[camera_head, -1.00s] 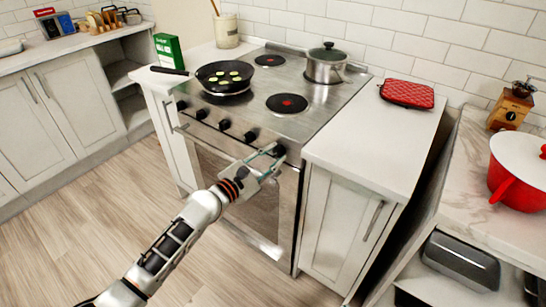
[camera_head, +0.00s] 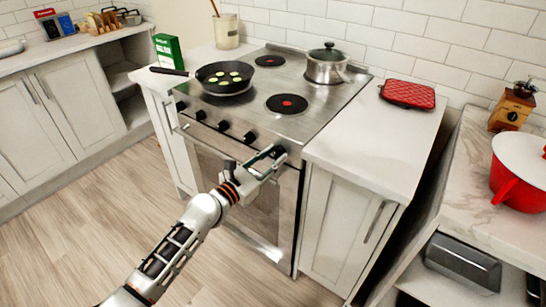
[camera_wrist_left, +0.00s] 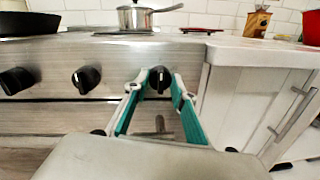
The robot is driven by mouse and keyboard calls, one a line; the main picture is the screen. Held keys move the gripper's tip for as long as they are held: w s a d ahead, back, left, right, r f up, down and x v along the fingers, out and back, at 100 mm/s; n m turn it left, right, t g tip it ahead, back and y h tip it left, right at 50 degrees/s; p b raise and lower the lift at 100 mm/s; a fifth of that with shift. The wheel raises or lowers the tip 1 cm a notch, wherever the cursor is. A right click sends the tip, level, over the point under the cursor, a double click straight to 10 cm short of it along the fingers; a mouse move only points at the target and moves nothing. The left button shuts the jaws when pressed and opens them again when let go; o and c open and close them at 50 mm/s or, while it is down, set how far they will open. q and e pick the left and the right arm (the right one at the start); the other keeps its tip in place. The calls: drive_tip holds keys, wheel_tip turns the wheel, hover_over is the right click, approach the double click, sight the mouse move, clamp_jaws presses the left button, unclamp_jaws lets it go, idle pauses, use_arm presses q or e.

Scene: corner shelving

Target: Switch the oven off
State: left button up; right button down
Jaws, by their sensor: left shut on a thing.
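The oven (camera_head: 265,235) is a steel stove with a row of black knobs along its front. My left gripper (camera_head: 275,154) is at the rightmost knob. In the left wrist view the gripper's teal fingers (camera_wrist_left: 160,84) are closed around that black knob (camera_wrist_left: 158,77), one finger on each side. Two other knobs, a middle one (camera_wrist_left: 87,79) and one further left (camera_wrist_left: 16,81), are untouched. In the head view the gripper hides most of the gripped knob. My right gripper is out of view.
A frying pan (camera_head: 232,86) with green slices and a lidded pot (camera_head: 326,68) stand on the cooktop. A red burner spot (camera_head: 287,104) shows at the front right. A white counter (camera_head: 372,150) with a red pot holder (camera_head: 407,94) adjoins on the right.

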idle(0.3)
use_arm(q)
drive_tip(key=o, duration=1.1)
drive_tip(key=v, duration=1.2)
drive_tip(key=shift+f, duration=0.1)
